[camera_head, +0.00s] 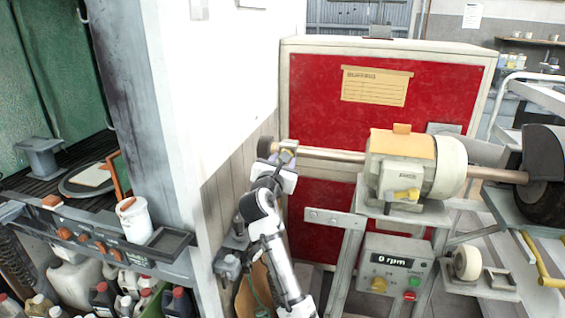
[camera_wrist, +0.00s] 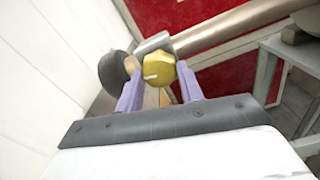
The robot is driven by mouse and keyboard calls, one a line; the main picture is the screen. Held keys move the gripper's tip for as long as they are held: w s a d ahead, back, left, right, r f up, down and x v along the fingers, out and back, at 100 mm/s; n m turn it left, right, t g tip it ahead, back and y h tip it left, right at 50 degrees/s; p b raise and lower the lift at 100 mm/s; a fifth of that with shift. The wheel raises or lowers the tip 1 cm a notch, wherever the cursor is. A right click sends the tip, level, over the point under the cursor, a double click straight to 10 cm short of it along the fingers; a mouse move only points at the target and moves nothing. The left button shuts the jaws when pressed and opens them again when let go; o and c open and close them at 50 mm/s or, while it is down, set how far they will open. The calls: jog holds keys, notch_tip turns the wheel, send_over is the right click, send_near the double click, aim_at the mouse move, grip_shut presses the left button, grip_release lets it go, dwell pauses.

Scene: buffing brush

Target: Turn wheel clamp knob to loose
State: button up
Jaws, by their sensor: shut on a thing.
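The wheel clamp knob (camera_wrist: 159,70) is yellow with a pale pointer line and sits between my gripper's two purple fingers in the wrist view. My gripper (camera_wrist: 160,88) is shut on it. The knob is on a metal collar (camera_wrist: 152,44) at the end of a shaft (camera_wrist: 228,30). A dark wheel (camera_wrist: 115,70) sits at the shaft's left end. In the head view, my gripper (camera_head: 284,158) is at the left end of the shaft (camera_head: 330,154), close to the dark wheel (camera_head: 265,146). The knob is mostly hidden by my gripper there.
The motor (camera_head: 402,163) with its yellow parts stands on a metal stand to the right. A control box (camera_head: 392,275) below reads 0 rpm. A red panel (camera_head: 330,110) is behind the shaft. A white wall (camera_head: 225,80) stands close on the left.

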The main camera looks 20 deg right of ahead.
jog(key=shift+n, duration=1.1)
jog(key=o, duration=1)
jog(key=b+v, duration=0.5)
jog(key=v, duration=0.8)
jog(key=shift+s+a, duration=0.25)
jog(key=shift+s, duration=0.1)
